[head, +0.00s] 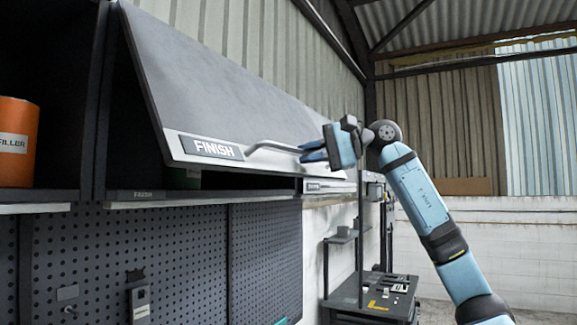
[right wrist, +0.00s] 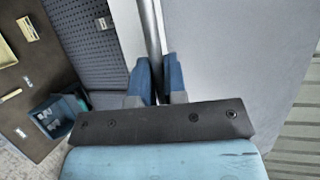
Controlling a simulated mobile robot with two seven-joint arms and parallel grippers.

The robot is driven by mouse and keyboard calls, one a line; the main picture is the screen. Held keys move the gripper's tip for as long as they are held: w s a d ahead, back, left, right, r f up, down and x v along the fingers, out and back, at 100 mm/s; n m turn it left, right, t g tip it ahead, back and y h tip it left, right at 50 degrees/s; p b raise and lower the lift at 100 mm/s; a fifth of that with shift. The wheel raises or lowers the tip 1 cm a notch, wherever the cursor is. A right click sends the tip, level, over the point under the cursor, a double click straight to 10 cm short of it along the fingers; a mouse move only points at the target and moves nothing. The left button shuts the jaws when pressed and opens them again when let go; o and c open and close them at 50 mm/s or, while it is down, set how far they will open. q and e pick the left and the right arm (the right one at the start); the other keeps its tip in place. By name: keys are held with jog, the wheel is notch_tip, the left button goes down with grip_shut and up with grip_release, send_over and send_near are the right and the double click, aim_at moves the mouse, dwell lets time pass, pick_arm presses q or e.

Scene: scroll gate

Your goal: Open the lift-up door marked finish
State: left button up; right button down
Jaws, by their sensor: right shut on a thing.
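The lift-up door (head: 215,90) marked FINISH is a grey panel hinged at its top. It is tilted outward and partly open, with a dark gap under its lower edge. Its label (head: 212,148) sits on a pale bottom strip, beside a long bar handle (head: 270,146). My right gripper (head: 314,150) is shut on the right part of this handle. In the right wrist view the blue fingers (right wrist: 158,78) are on either side of the metal bar (right wrist: 150,35), with the grey door panel (right wrist: 225,50) to the right. My left gripper is not in view.
An orange FILLER can (head: 17,140) stands in the open compartment at left. A dark pegboard (head: 165,255) hangs below the cabinet. A dark bench (head: 370,298) with a post stands further back. A greenish object (head: 183,178) shows dimly behind the door's lower edge.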

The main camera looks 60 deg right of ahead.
pick_arm(q)
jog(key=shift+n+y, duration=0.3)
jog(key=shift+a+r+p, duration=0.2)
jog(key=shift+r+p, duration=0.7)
jog(key=shift+p, duration=0.15)
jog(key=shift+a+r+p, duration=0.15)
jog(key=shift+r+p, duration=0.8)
jog(key=shift+p, duration=0.15)
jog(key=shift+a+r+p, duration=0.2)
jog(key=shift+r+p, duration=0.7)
jog(key=shift+p, duration=0.15)
pick_arm(e)
jog(key=s+r, duration=0.5)
jog(key=r, duration=0.5)
jog(key=s+r+g, duration=0.1)
jog(key=s+r, duration=0.4)
jog(key=r, duration=0.6)
jog(key=shift+s+d+r, duration=0.2)
jog(key=shift+s+d, duration=0.05)
jog(key=shift+d, duration=0.2)
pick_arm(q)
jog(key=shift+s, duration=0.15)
pick_arm(e)
jog(key=c, duration=1.2)
grip_release()
jog(key=shift+w, duration=0.1)
